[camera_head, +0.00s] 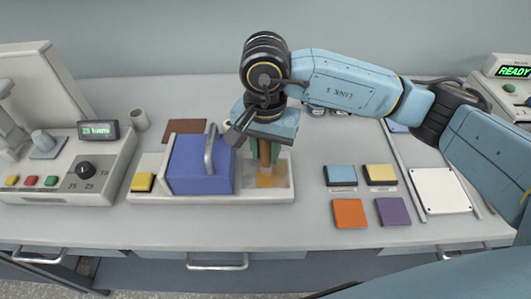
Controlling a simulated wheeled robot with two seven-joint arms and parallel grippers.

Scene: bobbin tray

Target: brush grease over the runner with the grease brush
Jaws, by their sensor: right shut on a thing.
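My right gripper (263,148) comes in from the upper right and points down, its greenish fingers partly seen. The lower end of the brush is over an amber patch (272,180) at the right end of a pale base (215,198). I cannot tell whether the bristles touch it. That end seems to be the runner, beside a blue block (203,168) with a grey handle (209,148). My left gripper is not in view.
A yellow block (143,182) sits at the base's left end. A machine with a dial (86,170) stands at the left. Coloured squares, including an orange one (349,213), and a white plate (440,191) lie to the right. A small cup (139,120) stands behind.

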